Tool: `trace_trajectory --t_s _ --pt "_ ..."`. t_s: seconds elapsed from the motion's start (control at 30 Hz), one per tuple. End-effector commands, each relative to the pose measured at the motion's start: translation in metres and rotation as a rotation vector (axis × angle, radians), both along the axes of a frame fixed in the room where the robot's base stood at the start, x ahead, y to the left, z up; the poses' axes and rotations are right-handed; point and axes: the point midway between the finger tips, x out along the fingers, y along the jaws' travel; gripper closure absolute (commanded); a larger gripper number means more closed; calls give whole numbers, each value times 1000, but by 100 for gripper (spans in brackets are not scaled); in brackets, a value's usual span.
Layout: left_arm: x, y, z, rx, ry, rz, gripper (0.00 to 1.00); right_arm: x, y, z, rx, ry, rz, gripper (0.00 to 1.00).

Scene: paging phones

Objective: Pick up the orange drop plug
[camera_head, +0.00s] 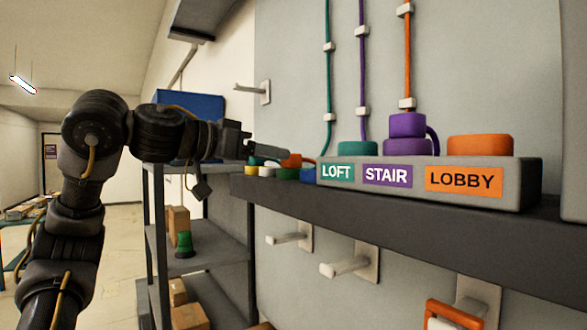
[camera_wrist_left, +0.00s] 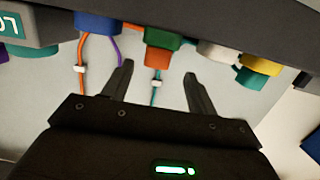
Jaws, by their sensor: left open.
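A small orange plug (camera_wrist_left: 157,57) sits against a green piece (camera_wrist_left: 163,35) near the shelf edge in the left wrist view, where the shelf appears at the top. My left gripper (camera_wrist_left: 158,74) is open and empty; the orange plug appears between its two fingertips, and I cannot tell the remaining distance. In the head view my left gripper (camera_head: 270,152) reaches in from the left at the small coloured pieces and partly hides them. A larger orange block (camera_head: 480,146) sits on the grey panel above the LOBBY label. My right gripper does not show.
The dark shelf (camera_head: 400,196) carries the labelled grey panel (camera_head: 528,178). A blue piece (camera_wrist_left: 98,22), a white piece (camera_wrist_left: 217,50) and a yellow piece (camera_wrist_left: 262,65) flank the orange plug. Cables run along the wall. Pegs (camera_head: 345,266) protrude below the shelf.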

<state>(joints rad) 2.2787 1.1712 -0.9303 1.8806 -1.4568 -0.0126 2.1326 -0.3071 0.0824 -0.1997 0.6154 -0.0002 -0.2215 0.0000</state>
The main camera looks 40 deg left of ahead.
Motion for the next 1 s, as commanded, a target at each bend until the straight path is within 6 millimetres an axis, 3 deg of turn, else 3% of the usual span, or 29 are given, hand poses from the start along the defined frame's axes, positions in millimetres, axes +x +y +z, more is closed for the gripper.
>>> trace_trajectory --t_s 0.2,0.37,0.7,1.0 --pt "9 -2 -2 -2 0 2 42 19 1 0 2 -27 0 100" --pt "13 -4 -3 -1 1 0 42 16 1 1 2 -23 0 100" --pt "51 -19 -11 -2 2 2 42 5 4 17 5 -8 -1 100" --pt "56 -20 -14 -3 0 2 42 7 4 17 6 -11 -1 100"
